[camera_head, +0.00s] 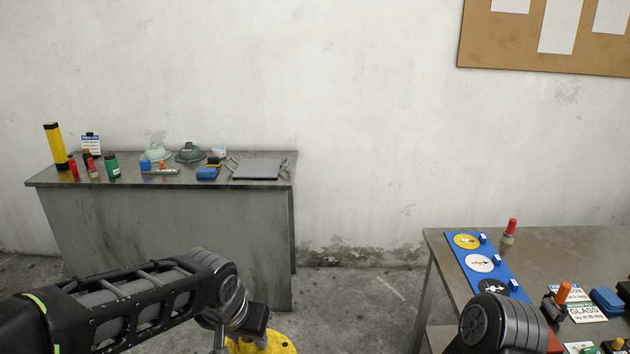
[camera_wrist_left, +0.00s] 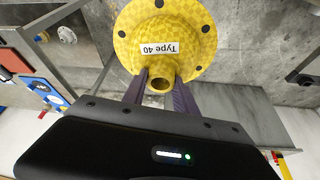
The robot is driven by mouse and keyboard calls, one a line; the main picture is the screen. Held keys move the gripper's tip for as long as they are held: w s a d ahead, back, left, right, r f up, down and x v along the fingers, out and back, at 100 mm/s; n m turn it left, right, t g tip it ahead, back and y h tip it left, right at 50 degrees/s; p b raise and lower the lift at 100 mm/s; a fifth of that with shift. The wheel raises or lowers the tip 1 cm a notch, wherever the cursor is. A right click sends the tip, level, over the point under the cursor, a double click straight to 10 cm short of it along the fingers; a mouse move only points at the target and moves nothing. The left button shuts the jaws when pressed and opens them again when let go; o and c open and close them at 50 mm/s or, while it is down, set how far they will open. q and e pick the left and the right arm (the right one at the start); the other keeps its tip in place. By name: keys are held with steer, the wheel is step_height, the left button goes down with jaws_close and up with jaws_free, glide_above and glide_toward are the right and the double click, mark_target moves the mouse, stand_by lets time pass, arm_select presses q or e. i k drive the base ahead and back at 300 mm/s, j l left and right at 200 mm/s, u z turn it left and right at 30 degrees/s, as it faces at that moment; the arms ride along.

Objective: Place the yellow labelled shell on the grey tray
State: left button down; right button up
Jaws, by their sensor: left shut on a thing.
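The yellow shell (camera_head: 268,345) is at the bottom edge of the head view, partly cut off. In the left wrist view the yellow shell (camera_wrist_left: 130,42) shows a round flange with dark holes, a central neck and a white label reading "Type 40", upside down. My left gripper (camera_head: 254,332) is shut on its neck; its two fingers also show in the wrist view (camera_wrist_left: 160,86). The shell is held in the air. The grey tray (camera_head: 258,168) lies at the right end of the far left table, apart from the shell. My right gripper is hidden; only its arm shows.
The far left table (camera_head: 150,219) also bears a yellow-black post (camera_head: 55,147), cans, two greenish domed parts (camera_head: 190,153) and blue items (camera_head: 207,174). A right table (camera_head: 570,245) holds a blue board (camera_head: 487,268) and several small things. Open floor lies between the tables.

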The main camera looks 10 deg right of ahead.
mark_target(258, 167)
steer(key=i+z, duration=0.2)
steer(key=i, duration=0.25)
steer(key=i+j+z, duration=0.2)
steer(key=i, duration=0.25)
steer(key=i+j+z, duration=0.25)
steer(key=i, duration=0.2)
steer(key=i+j+z, duration=0.2)
steer(key=i, duration=0.25)
steer(key=i+j, duration=0.3)
steer(key=i, duration=0.15)
steer(key=i+j, duration=0.3)
steer(key=i, duration=0.15)
steer(key=i+j, duration=0.3)
steer(key=i, duration=0.15)
